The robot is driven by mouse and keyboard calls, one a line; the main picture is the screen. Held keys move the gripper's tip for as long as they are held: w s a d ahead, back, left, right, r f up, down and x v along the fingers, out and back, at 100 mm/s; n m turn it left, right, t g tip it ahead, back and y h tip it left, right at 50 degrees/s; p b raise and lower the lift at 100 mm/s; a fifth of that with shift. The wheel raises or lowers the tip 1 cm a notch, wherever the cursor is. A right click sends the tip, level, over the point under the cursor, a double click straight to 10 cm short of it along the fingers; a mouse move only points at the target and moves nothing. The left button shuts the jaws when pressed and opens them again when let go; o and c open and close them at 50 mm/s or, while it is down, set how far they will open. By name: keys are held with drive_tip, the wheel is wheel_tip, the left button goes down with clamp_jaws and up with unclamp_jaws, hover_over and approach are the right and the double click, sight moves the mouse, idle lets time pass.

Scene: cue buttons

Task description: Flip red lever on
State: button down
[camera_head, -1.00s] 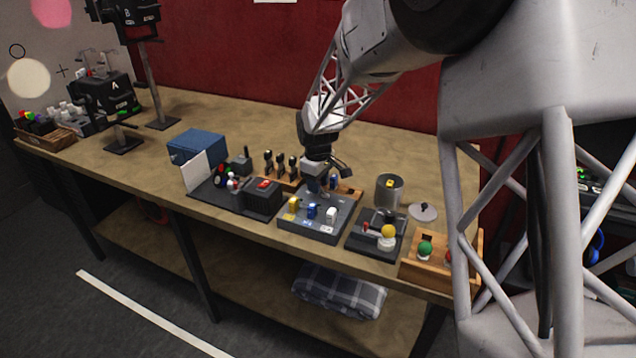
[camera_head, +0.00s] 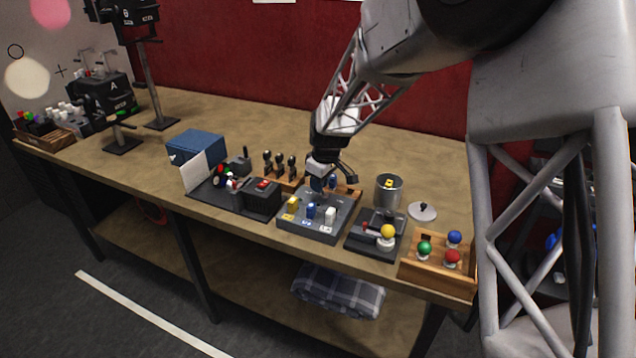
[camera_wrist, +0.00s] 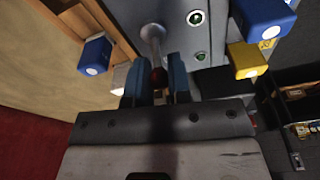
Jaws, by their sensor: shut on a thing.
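The red lever (camera_wrist: 158,75) shows in the wrist view as a metal stem with a dark red knob. It rises from a grey panel (camera_wrist: 190,50). My gripper (camera_wrist: 158,82) has its two blue fingers on either side of the knob and is shut on it. In the head view my gripper (camera_head: 318,187) is low at the back edge of the grey switch box (camera_head: 340,222), and the red knob is hidden there. Yellow (camera_head: 292,203), blue (camera_head: 311,211) and white (camera_head: 330,214) blocks stand along the box front.
A blue block (camera_head: 333,181) sits on a wooden rack behind the box. Left is a black panel (camera_head: 262,197).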

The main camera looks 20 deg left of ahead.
drive_tip(key=shift+d+r+y, duration=0.1)
drive_tip(key=shift+d+y, duration=0.35)
drive_tip(key=shift+y, duration=0.4)
drive_tip(key=shift+d+r+y, duration=0.1)
drive_tip(key=shift+d+y, duration=0.3)
drive_tip(key=shift+y, duration=0.45)
drive_tip(key=shift+d+f+y, duration=0.1)
drive_tip(key=shift+d+y, duration=0.3)
drive_tip(key=shift+y, duration=0.65)
drive_tip(key=shift+d+f+y, duration=0.1)
drive_tip(key=shift+d+y, duration=0.3)
drive_tip(key=shift+y, duration=0.65)
drive_tip(key=c, duration=1.1)
unclamp_jaws()
drive_tip(key=shift+o, duration=0.2)
drive_tip(key=shift+v, duration=3.9)
drive_tip(key=shift+d, duration=0.15)
